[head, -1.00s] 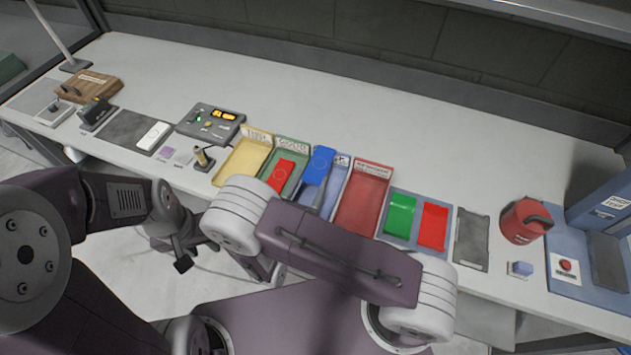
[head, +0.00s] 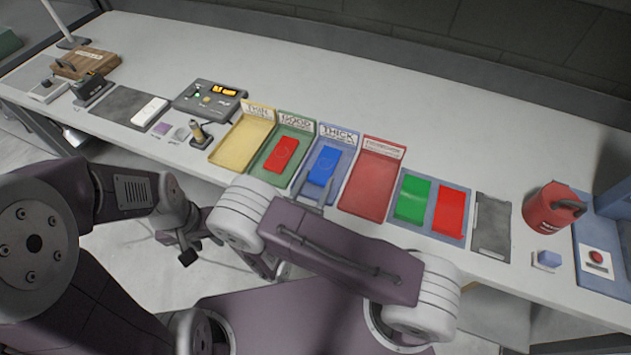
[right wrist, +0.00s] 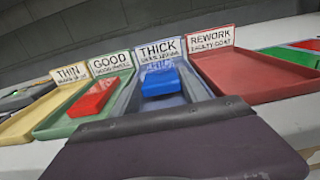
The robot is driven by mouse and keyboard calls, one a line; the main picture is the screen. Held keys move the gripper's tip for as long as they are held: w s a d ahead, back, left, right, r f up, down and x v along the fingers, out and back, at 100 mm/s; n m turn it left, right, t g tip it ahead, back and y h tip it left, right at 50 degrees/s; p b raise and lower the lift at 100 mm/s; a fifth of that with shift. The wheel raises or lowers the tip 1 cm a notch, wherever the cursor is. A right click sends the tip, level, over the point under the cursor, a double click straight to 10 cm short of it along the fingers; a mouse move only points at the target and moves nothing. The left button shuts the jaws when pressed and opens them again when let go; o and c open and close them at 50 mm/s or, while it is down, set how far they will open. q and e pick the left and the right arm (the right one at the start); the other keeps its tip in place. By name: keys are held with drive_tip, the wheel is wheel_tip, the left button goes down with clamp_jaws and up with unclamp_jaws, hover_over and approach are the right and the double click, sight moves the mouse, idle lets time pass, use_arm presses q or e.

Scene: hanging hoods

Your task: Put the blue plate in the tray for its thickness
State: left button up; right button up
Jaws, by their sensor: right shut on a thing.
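The blue plate (head: 323,166) is within the blue tray labelled THICK (head: 341,157), flat or nearly flat; I cannot tell whether it touches the bottom. The plate also shows in the right wrist view (right wrist: 160,81), below the THICK label. My right gripper (head: 320,191) is shut on the near end of the blue plate. It is mostly hidden by my own arm in the head view. My left gripper (head: 188,255) hangs in front of the table's near edge, away from the trays; its opening is not clear.
A yellow THIN tray (head: 238,142), a green GOOD tray (head: 289,170) holding a red plate (head: 281,154), and a red REWORK tray (head: 370,183) flank the THICK tray. Green (head: 413,199) and red plates (head: 450,211) lie further right. The table's back is clear.

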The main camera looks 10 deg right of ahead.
drive_tip(key=shift+f, duration=0.1)
idle(0.4)
drive_tip(key=o, duration=1.6)
drive_tip(key=shift+a, duration=0.1)
